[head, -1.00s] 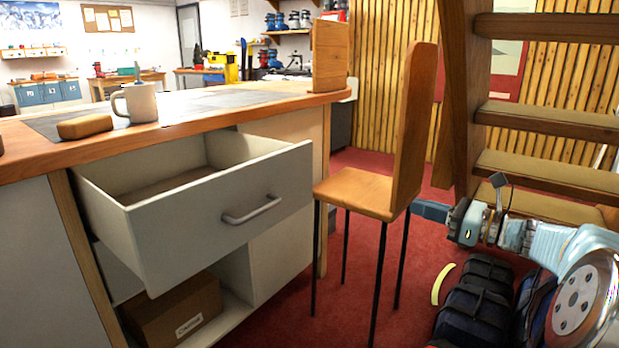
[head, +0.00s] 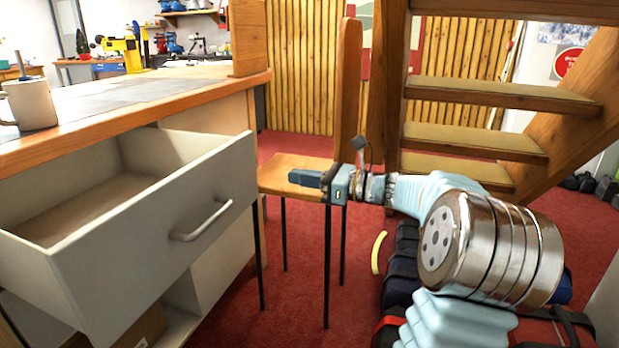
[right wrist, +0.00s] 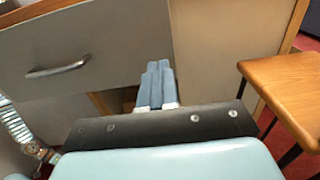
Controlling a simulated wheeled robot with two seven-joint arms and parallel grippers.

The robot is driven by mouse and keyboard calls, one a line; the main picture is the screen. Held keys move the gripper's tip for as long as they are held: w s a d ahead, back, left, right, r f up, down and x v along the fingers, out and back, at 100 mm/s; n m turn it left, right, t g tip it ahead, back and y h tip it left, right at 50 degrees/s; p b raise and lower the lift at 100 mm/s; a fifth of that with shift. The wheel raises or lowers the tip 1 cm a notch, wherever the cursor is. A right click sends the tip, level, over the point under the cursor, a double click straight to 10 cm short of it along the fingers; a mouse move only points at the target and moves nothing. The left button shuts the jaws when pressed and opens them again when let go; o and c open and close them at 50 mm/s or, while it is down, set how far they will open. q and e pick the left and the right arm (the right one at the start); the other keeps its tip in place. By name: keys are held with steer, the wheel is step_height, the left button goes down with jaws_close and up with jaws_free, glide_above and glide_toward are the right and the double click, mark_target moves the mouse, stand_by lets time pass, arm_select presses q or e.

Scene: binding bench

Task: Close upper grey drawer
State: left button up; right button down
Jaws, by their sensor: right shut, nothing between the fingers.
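The upper grey drawer (head: 150,232) is pulled well out of the bench at left in the head view, with its bar handle (head: 202,220) on the front. In the right wrist view the drawer front (right wrist: 110,50) fills the upper left, with the handle (right wrist: 58,69) left of my gripper. My right gripper (head: 292,178) is shut and empty. It points left, to the right of the drawer front in the head view, apart from the handle. In the right wrist view its fingers (right wrist: 157,85) overlap the drawer's lower right part; contact cannot be told. My left gripper is not in view.
A wooden chair (head: 290,170) with thin dark legs stands beside the bench, close to my right gripper. A mug (head: 30,104) stands on the bench top (head: 130,98). A cardboard box (head: 140,328) lies below the drawer. Wooden stairs (head: 480,138) and dark bags are at right.

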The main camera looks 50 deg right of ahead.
steer(key=x, duration=0.8)
steer(key=shift+w+a, duration=0.15)
steer(key=shift+w, duration=0.25)
steer(key=shift+w+a, duration=0.3)
steer(key=shift+w, duration=0.2)
steer(key=p, duration=0.2)
glide_toward(166, 154)
steer(key=p+x, duration=0.1)
steer(key=x, duration=0.2)
steer(key=p+x, duration=0.1)
steer(key=x, duration=0.1)
steer(key=p+x, duration=0.2)
steer(key=x, duration=0.1)
steer(key=shift+w+a, duration=0.15)
steer(key=shift+a, duration=0.35)
steer(key=shift+w, duration=0.15)
steer(key=shift+r, duration=0.1)
steer(key=shift+a+r, duration=0.1)
steer(key=shift+r, duration=0.05)
